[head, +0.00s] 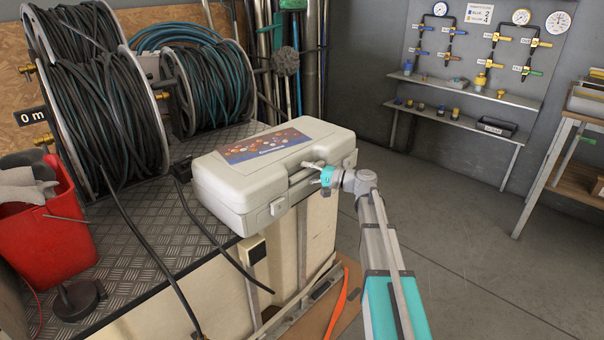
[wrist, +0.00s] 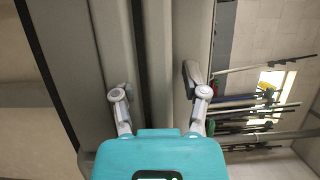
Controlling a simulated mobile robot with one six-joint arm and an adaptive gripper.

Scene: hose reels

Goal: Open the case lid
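The case (head: 265,175) is a pale grey hard case with a colourful label on its lid (head: 235,150). It lies flat on the checkered metal top, and its lid is shut. A latch (head: 278,207) shows on its front near the left end. My gripper (head: 318,174) is at the front of the case, right of the middle, by the handle area. In the wrist view my gripper (wrist: 155,88) has its fingers spread apart, with the case's grey ridged front (wrist: 152,50) in front of them. I cannot tell whether the fingertips touch it.
Hose reels (head: 105,110) stand behind and left of the case. A red bucket (head: 50,220) is at the far left. A loose black hose (head: 150,250) runs over the metal top. Open floor (head: 455,235) lies to the right, before a wall shelf (head: 465,92).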

